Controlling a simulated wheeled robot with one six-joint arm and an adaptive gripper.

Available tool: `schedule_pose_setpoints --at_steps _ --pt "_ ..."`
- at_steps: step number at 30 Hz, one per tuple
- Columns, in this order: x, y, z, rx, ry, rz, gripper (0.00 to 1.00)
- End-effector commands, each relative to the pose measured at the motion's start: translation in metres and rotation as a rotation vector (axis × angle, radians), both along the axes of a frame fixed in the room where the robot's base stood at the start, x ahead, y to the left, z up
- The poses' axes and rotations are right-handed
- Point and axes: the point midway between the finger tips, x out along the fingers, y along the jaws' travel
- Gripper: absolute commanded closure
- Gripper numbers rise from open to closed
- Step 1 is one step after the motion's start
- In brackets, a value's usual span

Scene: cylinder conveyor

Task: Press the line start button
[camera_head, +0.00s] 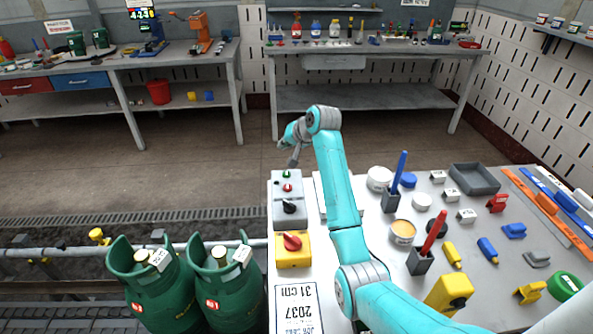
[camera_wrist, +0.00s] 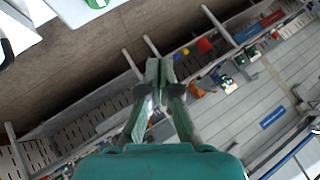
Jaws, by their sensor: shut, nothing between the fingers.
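A grey control box (camera_head: 286,218) sits on the left end of the table, with a green button (camera_head: 286,174) at its far end, a red button (camera_head: 287,188) and a black knob (camera_head: 290,206). My gripper (camera_head: 293,162) is shut and empty, just beyond the green button in the head view. I cannot tell the exact gap between them. In the wrist view the fingers of my gripper (camera_wrist: 160,65) are together, and a green button on a white surface (camera_wrist: 97,3) shows at the top edge, apart from the fingertips. No label on the buttons is readable.
A yellow box with a red rotary switch (camera_head: 293,242) sits nearer on the table. Green gas cylinders (camera_head: 225,285) stand at the left. Pens, cups, a grey tray (camera_head: 474,180) and small parts cover the table's right side. Workbenches (camera_head: 360,97) stand across the floor.

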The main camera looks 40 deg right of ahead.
Motion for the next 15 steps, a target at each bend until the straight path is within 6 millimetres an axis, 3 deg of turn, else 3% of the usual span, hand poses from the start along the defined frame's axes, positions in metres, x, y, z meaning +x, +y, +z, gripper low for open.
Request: schedule_pose_setpoints --at_steps 15 --pt "-0.0025 -0.0051 -0.0012 0.006 0.027 -0.007 1.00"
